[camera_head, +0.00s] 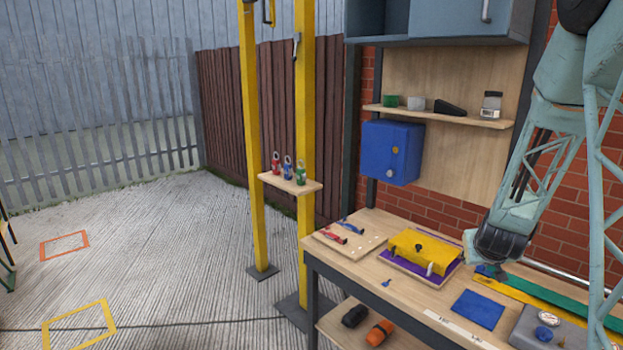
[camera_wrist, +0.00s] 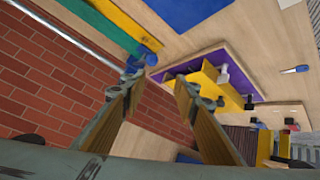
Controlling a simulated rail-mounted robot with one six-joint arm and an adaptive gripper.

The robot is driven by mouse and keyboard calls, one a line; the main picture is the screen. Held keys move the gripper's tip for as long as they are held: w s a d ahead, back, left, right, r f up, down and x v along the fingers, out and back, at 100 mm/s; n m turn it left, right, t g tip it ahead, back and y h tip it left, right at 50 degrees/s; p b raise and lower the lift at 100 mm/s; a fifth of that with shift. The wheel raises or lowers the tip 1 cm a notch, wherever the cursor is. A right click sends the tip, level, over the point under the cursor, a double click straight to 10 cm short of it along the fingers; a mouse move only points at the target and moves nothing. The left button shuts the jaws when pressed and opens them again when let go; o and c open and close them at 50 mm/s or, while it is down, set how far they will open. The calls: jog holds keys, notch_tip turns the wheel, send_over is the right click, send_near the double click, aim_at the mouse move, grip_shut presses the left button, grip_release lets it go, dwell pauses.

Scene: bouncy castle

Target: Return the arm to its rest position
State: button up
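My arm (camera_head: 535,190) is the pale teal lattice arm at the right of the head view, reaching down over the workbench (camera_head: 345,265). Its lower end is by the right side of a yellow case (camera_head: 422,250) on a purple mat. In the wrist view my gripper (camera_wrist: 160,82) shows two fingers spread apart with nothing between them. The yellow case also shows in the wrist view (camera_wrist: 205,80), just beyond the right fingertip, on the purple mat (camera_wrist: 245,60). I cannot tell whether the gripper touches anything.
Green and yellow strips (camera_head: 520,290), a blue square (camera_head: 478,309) and a grey box (camera_head: 545,330) lie on the bench. A brick wall (camera_head: 560,215) and shelf (camera_head: 440,115) stand behind. Open floor lies left.

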jog(key=s+a+r+n+g+y, duration=0.1)
jog(key=s+a+r+y, duration=0.1)
jog(key=s+a+r, duration=0.8)
jog(key=s+a+r+g+y, duration=0.1)
jog(key=s+a+r+y, duration=0.1)
jog(key=s+a+r, duration=0.85)
jog(key=s+a+r+g, duration=0.1)
jog(key=s+a, duration=0.2)
jog(key=s, duration=0.7)
jog(key=s+a, duration=0.4)
jog(key=s, duration=0.7)
jog(key=s+a+r+n+g, duration=0.1)
jog(key=s+a, duration=0.2)
jog(key=s, duration=0.7)
jog(key=shift+s+a+r+g+y, duration=0.2)
jog(key=shift+r+g+y, duration=0.1)
jog(key=shift+y, duration=0.1)
jog(key=shift+f, duration=0.1)
jog(key=shift+f+b, duration=1.5)
jog(key=shift+b, duration=0.15)
jog(key=shift+d, duration=0.15)
